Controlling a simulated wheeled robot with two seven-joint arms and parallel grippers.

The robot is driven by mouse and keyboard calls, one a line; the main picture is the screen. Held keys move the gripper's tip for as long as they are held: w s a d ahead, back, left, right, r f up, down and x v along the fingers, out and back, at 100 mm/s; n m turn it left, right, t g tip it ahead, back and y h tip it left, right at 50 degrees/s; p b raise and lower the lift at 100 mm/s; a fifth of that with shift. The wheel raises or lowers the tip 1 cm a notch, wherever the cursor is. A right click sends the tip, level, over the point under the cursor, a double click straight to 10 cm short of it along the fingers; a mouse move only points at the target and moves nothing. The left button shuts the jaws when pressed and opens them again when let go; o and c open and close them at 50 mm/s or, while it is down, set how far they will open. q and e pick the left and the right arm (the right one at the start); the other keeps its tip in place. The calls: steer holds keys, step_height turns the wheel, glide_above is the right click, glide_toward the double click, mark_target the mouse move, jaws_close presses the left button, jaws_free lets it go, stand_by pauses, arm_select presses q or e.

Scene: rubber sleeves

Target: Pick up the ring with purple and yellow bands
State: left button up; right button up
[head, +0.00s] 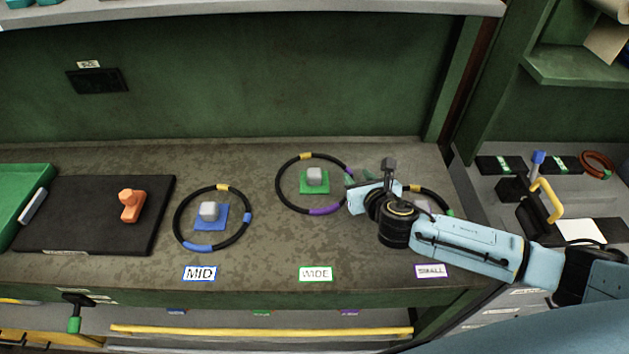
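The black ring with purple and yellow bands (278,196) lies on the bench in the middle. It is around a green square base with a grey block (316,175), behind the WIDE label. My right gripper (351,180) is at the ring's right edge and covers part of it. Its fingers are small and partly hidden, so I cannot tell whether they touch or hold the ring. My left gripper is not in view.
A ring with blue and yellow bands (177,231) lies left around a blue base (211,224). A ring with yellow and green bands (435,194) lies right, partly behind my arm. A black mat (85,205) with an orange piece (132,205) is far left.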

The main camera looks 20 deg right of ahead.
mark_target(348, 170)
steer(key=x, duration=0.3)
steer(key=shift+w+a+f, duration=0.2)
steer(key=shift+w+f, duration=0.05)
steer(key=shift+f, duration=0.05)
steer(key=shift+w+f, duration=0.1)
steer(key=shift+w, duration=0.25)
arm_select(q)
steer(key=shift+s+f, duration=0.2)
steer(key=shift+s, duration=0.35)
arm_select(e)
jaws_close()
